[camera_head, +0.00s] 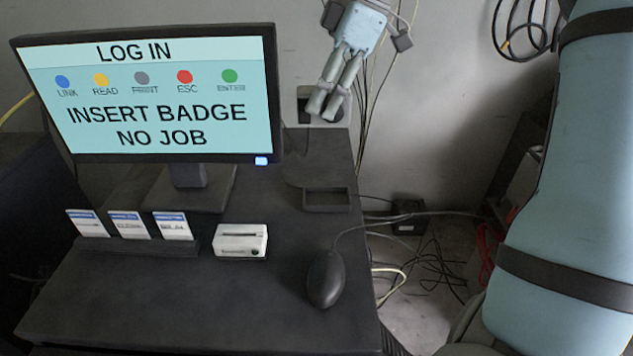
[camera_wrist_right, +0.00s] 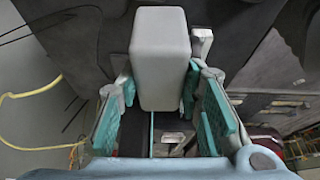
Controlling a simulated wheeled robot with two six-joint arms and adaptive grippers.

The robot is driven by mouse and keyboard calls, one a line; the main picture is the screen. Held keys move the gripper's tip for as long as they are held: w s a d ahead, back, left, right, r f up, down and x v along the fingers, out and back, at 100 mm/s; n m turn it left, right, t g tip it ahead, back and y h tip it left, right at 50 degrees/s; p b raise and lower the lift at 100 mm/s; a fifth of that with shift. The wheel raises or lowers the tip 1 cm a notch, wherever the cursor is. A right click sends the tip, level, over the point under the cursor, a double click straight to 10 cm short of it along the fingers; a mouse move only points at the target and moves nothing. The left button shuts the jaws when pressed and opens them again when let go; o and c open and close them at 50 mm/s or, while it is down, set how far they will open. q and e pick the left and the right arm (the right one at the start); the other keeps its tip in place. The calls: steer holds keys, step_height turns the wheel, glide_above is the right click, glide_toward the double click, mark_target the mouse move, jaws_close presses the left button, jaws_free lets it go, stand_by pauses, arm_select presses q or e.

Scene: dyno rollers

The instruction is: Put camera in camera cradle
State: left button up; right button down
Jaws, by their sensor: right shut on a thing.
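My right gripper (camera_head: 325,103) hangs at the top middle of the head view, in front of the wall and beyond the desk's back edge. In the right wrist view its teal-padded fingers (camera_wrist_right: 160,100) are shut on a pale grey rounded block, which I take to be the camera (camera_wrist_right: 160,52). In the head view I cannot make the camera out clearly from the fingers. A dark shallow rectangular holder (camera_head: 327,209), likely the camera cradle, sits empty on the desk's back right, below and apart from the gripper. My left gripper is not in view.
A monitor (camera_head: 150,95) stands at the back left of the desk (camera_head: 180,300). Badge cards (camera_head: 130,225) in a rack, a white card reader (camera_head: 240,241) and a black mouse (camera_head: 325,279) are in front. Cables hang and lie to the right of the desk.

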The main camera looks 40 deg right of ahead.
mark_target(339, 111)
steer(key=shift+s+d+r+m, duration=0.15)
steer(key=shift+d+r+m, duration=0.25)
steer(key=shift+d, duration=0.3)
steer(key=f+b, duration=0.2)
steer(key=d+f+b, duration=0.1)
steer(key=f+b, duration=0.1)
steer(key=shift+d+f, duration=0.2)
steer(key=shift+f, duration=0.15)
steer(key=f, duration=1)
steer(key=w+f, duration=0.1)
steer(key=f, duration=0.4)
steer(key=shift+a+f, duration=0.2)
steer(key=shift+f, duration=0.05)
steer(key=shift+w+f, duration=0.1)
steer(key=shift+w, duration=0.1)
steer(key=c, duration=1.6)
jaws_free()
steer(key=shift+a+f, duration=0.1)
steer(key=shift+f, duration=0.05)
steer(key=o, duration=0.5)
steer(key=shift+s, duration=0.2)
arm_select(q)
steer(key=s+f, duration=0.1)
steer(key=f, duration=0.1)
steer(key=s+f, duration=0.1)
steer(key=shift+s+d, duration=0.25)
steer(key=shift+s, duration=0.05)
